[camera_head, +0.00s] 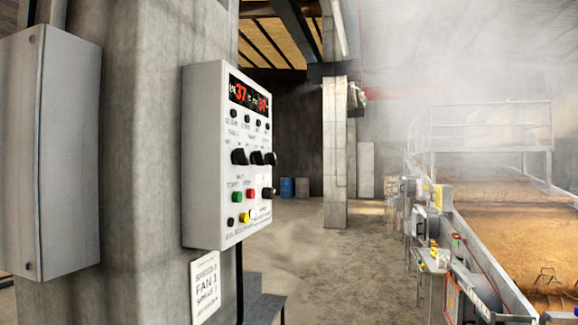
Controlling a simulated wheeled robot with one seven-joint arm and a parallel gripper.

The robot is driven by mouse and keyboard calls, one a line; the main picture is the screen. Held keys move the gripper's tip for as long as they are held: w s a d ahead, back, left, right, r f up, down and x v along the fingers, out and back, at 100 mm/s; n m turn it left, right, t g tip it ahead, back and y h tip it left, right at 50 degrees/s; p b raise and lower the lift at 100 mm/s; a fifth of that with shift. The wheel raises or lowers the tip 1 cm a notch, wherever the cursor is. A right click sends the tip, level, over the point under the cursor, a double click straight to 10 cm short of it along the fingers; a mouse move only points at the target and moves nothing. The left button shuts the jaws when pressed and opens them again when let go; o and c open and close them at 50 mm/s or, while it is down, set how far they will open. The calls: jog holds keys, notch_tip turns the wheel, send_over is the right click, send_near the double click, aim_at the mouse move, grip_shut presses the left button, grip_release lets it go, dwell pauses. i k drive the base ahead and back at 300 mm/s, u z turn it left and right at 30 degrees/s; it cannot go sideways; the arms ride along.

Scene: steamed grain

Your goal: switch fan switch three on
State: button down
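A light grey control panel (203,150) is mounted on a concrete pillar, left of centre, seen at an angle. It has a red digital display (249,95) at the top and a row of small dark knobs below. Under these are three larger black rotary switches: a left one (239,156), a middle one (257,158) and a right one (270,158). The printed labels are too small to tell which switch is number three or how each is set. My gripper is not in view.
A closed grey box (60,150) stands out at left. Open concrete floor (320,265) lies right of the pillar, beside a steaming grain bed (510,215).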

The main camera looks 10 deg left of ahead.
aim_at(270, 158)
jog(key=i, duration=1)
